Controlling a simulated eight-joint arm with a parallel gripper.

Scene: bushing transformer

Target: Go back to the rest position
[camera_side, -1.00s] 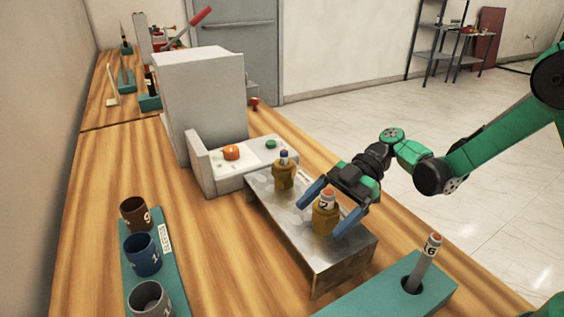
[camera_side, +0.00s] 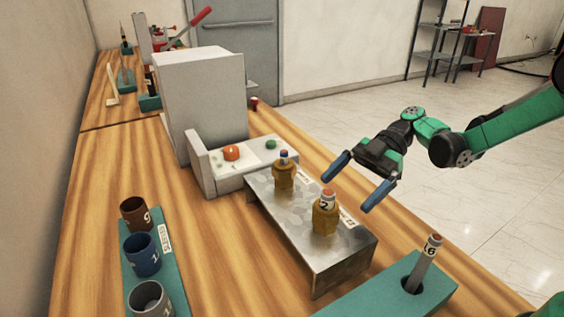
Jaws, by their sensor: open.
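My gripper (camera_side: 354,187) is open and empty. Its two blue fingers are spread apart in the air, above and to the right of the metal stand (camera_side: 335,262). A brass bushing (camera_side: 325,218) with a white top marked 2 stands upright on the near part of the stand, apart from the fingers. A second brass bushing (camera_side: 284,178) with a blue and red top stands on the far part of the stand. My arm comes in from the right edge of the picture.
A grey machine (camera_side: 205,105) with an orange button (camera_side: 231,152) and a green button stands behind the stand. A teal block (camera_side: 390,295) holds an upright pin (camera_side: 424,264) marked 6 at the front. Several numbered cups stand on a teal strip (camera_side: 168,262) at left.

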